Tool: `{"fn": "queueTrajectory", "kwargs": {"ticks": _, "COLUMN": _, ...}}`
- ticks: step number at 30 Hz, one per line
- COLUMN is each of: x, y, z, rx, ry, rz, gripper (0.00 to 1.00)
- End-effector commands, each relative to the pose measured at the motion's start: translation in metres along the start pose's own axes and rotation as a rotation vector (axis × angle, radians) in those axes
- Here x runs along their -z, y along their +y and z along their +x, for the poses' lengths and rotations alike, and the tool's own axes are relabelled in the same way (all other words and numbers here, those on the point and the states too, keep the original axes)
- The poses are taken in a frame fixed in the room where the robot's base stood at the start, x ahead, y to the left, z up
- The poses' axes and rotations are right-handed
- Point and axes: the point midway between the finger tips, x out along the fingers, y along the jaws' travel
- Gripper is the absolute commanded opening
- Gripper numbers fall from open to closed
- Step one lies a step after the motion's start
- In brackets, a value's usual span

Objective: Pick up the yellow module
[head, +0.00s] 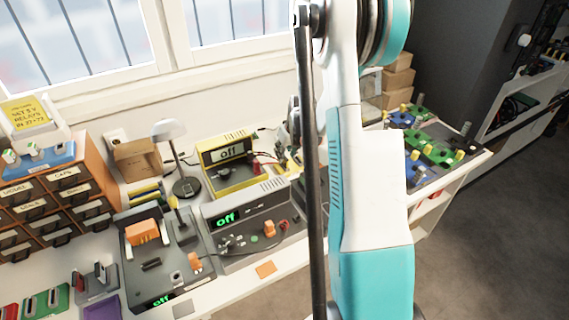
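A yellow-framed bench instrument (230,163) stands toward the back of the white workbench, left of my arm; its display reads "off". Smaller yellow pieces (146,192) lie near the lamp base. I cannot tell from this view which yellow thing is the module. My own white and teal arm rises through the middle of the view and covers part of the bench behind it. My gripper's fingers do not show; dark parts at the arm's left edge are too small to make out.
A grey instrument (252,222) and another with an orange block (143,232) stand in front. A lamp (186,187), cardboard box (137,158) and drawer cabinet (62,200) are left. Green and blue boards (430,152) lie right of my arm. Floor at lower right is clear.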

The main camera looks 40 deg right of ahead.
Motion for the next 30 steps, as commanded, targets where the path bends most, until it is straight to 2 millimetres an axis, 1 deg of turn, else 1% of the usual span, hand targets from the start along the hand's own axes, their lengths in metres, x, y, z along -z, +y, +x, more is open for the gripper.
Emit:
{"fn": "queueTrajectory", "kwargs": {"ticks": 1, "x": -0.002, "y": 0.001, "z": 0.011, "rx": 0.0, "ry": 0.0, "rz": 0.0, "gripper": 0.33}}
{"fn": "queueTrajectory", "kwargs": {"ticks": 6, "x": -0.003, "y": 0.002, "z": 0.035, "rx": 0.0, "ry": 0.0, "rz": 0.0, "gripper": 0.33}}
{"fn": "queueTrajectory", "kwargs": {"ticks": 9, "x": -0.003, "y": 0.002, "z": 0.039, "rx": 0.0, "ry": 0.0, "rz": 0.0, "gripper": 0.33}}
{"fn": "queueTrajectory", "kwargs": {"ticks": 14, "x": -0.003, "y": 0.002, "z": 0.038, "rx": 0.0, "ry": 0.0, "rz": 0.0, "gripper": 0.33}}
{"fn": "queueTrajectory", "kwargs": {"ticks": 15, "x": -0.003, "y": 0.002, "z": 0.038, "rx": 0.0, "ry": 0.0, "rz": 0.0, "gripper": 0.28}}
{"fn": "queueTrajectory", "kwargs": {"ticks": 17, "x": -0.003, "y": 0.002, "z": 0.038, "rx": 0.0, "ry": 0.0, "rz": 0.0, "gripper": 0.14}}
{"fn": "queueTrajectory", "kwargs": {"ticks": 18, "x": -0.003, "y": 0.002, "z": 0.038, "rx": 0.0, "ry": 0.0, "rz": 0.0, "gripper": 0.05}}
{"fn": "queueTrajectory", "kwargs": {"ticks": 19, "x": -0.003, "y": 0.002, "z": 0.038, "rx": 0.0, "ry": 0.0, "rz": 0.0, "gripper": 0.0}}
{"fn": "queueTrajectory", "kwargs": {"ticks": 30, "x": -0.003, "y": 0.002, "z": 0.037, "rx": 0.0, "ry": 0.0, "rz": 0.0, "gripper": 0.0}}
